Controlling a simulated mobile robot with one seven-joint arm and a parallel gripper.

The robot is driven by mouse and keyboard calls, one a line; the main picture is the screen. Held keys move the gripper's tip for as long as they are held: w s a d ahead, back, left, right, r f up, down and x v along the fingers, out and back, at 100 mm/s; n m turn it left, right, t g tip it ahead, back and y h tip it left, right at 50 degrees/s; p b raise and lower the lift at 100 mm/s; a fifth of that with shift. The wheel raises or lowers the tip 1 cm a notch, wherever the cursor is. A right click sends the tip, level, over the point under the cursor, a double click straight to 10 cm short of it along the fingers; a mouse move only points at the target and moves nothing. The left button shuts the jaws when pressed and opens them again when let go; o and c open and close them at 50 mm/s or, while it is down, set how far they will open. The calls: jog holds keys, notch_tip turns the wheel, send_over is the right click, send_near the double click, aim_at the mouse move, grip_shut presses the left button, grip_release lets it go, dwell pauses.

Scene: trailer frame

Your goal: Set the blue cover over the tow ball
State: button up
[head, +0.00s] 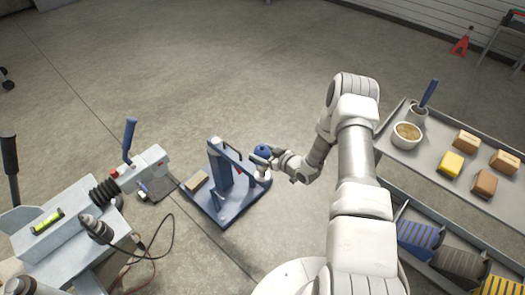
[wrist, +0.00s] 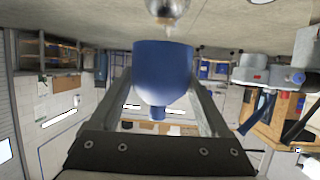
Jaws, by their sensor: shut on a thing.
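The blue cover (wrist: 162,70) is a cup with a small knob, held between the two fingers of my gripper (wrist: 160,105). In the wrist view its wide rim faces the top of the picture and the knob faces my palm. The shiny tow ball (wrist: 168,8) shows at the top edge, partly cut off, with a gap between it and the rim. In the head view the blue cover (head: 263,150) and my gripper (head: 259,160) are by the right side of the blue stand (head: 222,180). The ball is hard to make out there, largely hidden by my gripper.
A grey trailer coupling (head: 95,205) with a blue-handled lever stands at the left. A cart (head: 440,165) at the right holds a bowl (head: 406,134), a cup and several blocks. The floor behind the stand is clear.

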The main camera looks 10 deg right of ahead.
jog(key=shift+f+b, duration=2.2)
jog(key=shift+f, duration=1.35)
jog(key=o, duration=1.2)
jog(key=shift+c, duration=0.2)
jog(key=p+v, duration=0.4)
jog(key=v, duration=1.3)
jog(key=shift+s, duration=0.2)
jog(key=shift+r, duration=0.15)
